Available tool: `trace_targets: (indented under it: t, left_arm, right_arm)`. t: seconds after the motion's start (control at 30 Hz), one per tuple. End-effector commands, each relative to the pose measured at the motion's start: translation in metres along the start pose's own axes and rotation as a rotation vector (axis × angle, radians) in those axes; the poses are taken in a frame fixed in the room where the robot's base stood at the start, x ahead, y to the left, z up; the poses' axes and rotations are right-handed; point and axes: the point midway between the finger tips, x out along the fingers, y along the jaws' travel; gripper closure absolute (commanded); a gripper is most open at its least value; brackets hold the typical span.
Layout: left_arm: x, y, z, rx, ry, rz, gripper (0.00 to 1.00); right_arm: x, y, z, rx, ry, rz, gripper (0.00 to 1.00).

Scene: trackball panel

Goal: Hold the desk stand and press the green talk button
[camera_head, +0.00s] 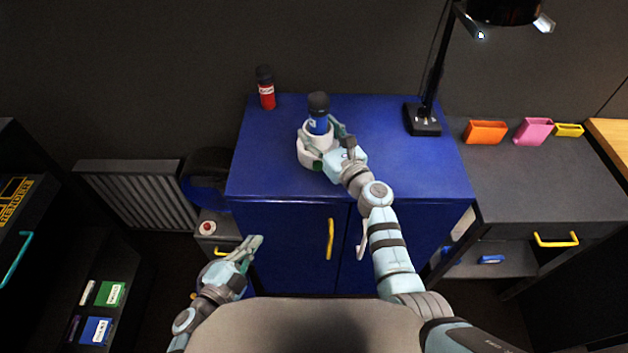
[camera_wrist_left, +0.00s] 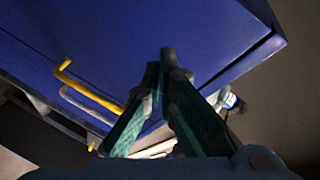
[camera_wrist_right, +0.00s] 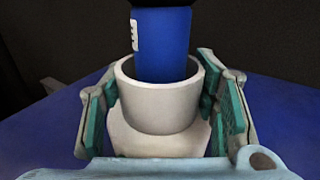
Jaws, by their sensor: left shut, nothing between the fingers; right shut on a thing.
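The white desk stand (camera_head: 307,152) is on the blue cabinet top, with a dark-capped blue cylinder (camera_head: 318,122) upright in its ring. A small green patch, seemingly the talk button (camera_head: 318,166), shows low on the stand's front. My right gripper (camera_head: 322,133) is shut on the stand; in the right wrist view its fingers are on both sides of the white ring (camera_wrist_right: 157,100).
A red dark-capped bottle (camera_head: 266,92) stands at the cabinet's back left, and a black lamp (camera_head: 423,120) at its back right. A yellow door handle (camera_head: 330,239) sticks out right of my left gripper. The cabinet top's left front is clear.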

Motion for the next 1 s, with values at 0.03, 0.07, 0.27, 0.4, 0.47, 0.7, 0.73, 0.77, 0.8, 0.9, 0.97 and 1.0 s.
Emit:
trace_targets:
  t: [0.03,0.07,0.27,0.4,0.47,0.7,0.73,0.77,0.8,0.9,0.97,1.0]
  left_arm:
    - [0.007,-0.020,-0.027,0.109,0.095,-0.024,1.00]
    - [0.009,-0.030,-0.044,0.181,0.152,-0.035,1.00]
    - [0.008,-0.061,-0.115,0.526,0.391,-0.061,1.00]
    - [0.007,-0.063,-0.123,0.581,0.422,-0.059,1.00]
    - [0.007,-0.062,-0.123,0.579,0.421,-0.059,1.00]
    - [0.010,-0.062,-0.124,0.576,0.419,-0.060,1.00]
    - [0.012,-0.062,-0.125,0.575,0.419,-0.061,1.00]
    - [0.015,-0.062,-0.126,0.575,0.419,-0.061,1.00]
    - [0.019,-0.062,-0.128,0.575,0.418,-0.061,1.00]
    - [0.035,-0.061,-0.135,0.573,0.419,-0.063,1.00]
    - [0.047,-0.061,-0.140,0.573,0.419,-0.063,1.00]
    - [0.055,-0.060,-0.144,0.573,0.420,-0.062,1.00]
  right_arm:
    - [0.000,0.000,0.000,0.000,0.000,0.000,0.68]
    - [0.000,0.000,0.000,0.000,0.000,0.000,0.68]
    - [0.000,0.000,0.000,0.000,0.000,0.000,0.68]
    - [0.000,0.000,0.000,0.000,0.000,0.000,0.68]
    - [0.000,0.000,0.000,0.000,0.000,0.000,0.68]
    - [0.000,0.000,0.000,0.000,0.000,0.000,0.68]
    - [0.000,0.000,0.000,0.000,0.000,0.000,0.68]
    - [0.000,0.000,0.000,0.000,0.000,0.000,0.68]
    - [0.000,0.000,0.000,0.000,0.000,0.000,0.68]
    - [0.000,0.000,0.000,0.000,-0.001,0.000,0.68]
    - [0.000,0.000,0.000,0.000,-0.001,0.000,0.68]
    - [0.000,0.000,0.000,0.000,-0.001,0.000,0.68]
